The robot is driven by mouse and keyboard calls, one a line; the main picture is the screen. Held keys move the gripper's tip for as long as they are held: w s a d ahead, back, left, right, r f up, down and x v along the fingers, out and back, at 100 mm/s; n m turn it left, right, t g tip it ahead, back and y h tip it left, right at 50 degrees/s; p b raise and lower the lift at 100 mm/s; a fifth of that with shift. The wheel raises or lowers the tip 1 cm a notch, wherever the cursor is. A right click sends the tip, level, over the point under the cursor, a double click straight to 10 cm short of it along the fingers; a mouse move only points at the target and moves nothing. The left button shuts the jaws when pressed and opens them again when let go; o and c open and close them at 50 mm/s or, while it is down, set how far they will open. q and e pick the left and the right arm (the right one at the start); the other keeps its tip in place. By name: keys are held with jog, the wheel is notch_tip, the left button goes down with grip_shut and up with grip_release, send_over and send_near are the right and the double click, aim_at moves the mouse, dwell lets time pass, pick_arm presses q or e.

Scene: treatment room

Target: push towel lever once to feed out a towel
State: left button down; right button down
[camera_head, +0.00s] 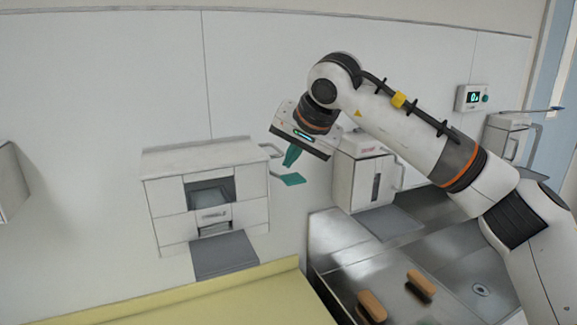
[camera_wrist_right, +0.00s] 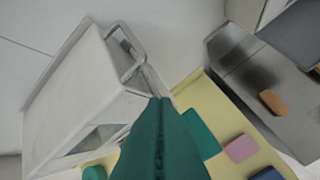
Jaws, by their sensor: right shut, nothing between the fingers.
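The white towel dispenser (camera_head: 168,207) hangs on the wall left of centre, with a dark window and a slot in its front. My left gripper is out of view.
A grey tray (camera_head: 223,256) juts out under the dispenser. A yellow counter (camera_head: 215,300) lies below. A second white dispenser (camera_head: 345,180) and a steel sink (camera_head: 338,235) with brown-handled brushes (camera_head: 371,306) stand to the right. Open wall lies above the dispenser.

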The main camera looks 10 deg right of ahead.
jog(key=shift+r, duration=0.25)
jog(key=r+p, duration=0.4)
jog(key=r, duration=0.1)
jog(key=shift+w+p, duration=0.35)
jog(key=shift+p, duration=0.05)
jog(key=shift+f, duration=0.1)
jog(key=shift+f, duration=0.1)
dwell(0.4)
